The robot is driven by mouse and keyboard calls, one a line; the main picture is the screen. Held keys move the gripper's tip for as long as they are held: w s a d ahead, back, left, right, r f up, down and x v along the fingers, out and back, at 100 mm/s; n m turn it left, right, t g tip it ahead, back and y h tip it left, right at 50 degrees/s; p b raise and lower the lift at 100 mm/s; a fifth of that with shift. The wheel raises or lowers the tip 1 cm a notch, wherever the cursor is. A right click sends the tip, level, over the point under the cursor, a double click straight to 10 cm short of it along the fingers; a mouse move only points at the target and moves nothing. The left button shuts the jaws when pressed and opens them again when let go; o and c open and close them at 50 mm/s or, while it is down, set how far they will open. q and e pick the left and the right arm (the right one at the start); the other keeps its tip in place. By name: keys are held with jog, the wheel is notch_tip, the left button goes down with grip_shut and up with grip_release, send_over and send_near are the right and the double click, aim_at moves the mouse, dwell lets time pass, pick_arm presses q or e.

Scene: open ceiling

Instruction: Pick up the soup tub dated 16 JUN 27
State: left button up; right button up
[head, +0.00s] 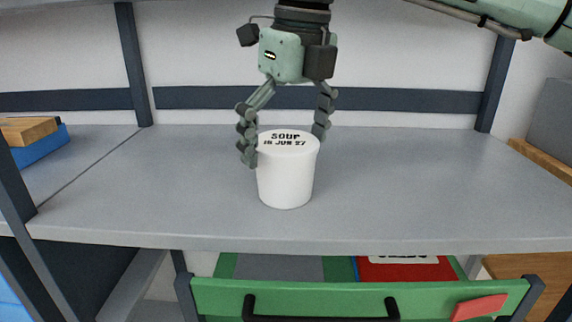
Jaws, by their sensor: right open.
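A white soup tub (286,182) stands upright on the grey shelf (420,185) in the middle of the head view. Its lid reads SOUP and 16 JUN 27 in dark print. My right gripper (284,138) points down from above, with one finger on each side of the tub's top. The left finger overlaps the tub's left rim and the right finger is by the right rim, partly behind it. The gripper is open, and I cannot tell whether either finger touches the tub. My left gripper is not in view.
A green drawer (360,296) with a black handle stands open below the shelf's front edge and holds a red item (405,270). Dark upright posts frame the shelf. Wooden and blue items (38,145) lie at far left. The shelf around the tub is clear.

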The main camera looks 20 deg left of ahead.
jog(key=f, duration=0.4)
jog(key=shift+w+a+f, duration=0.15)
jog(key=shift+a, duration=0.25)
jog(key=c, duration=1.6)
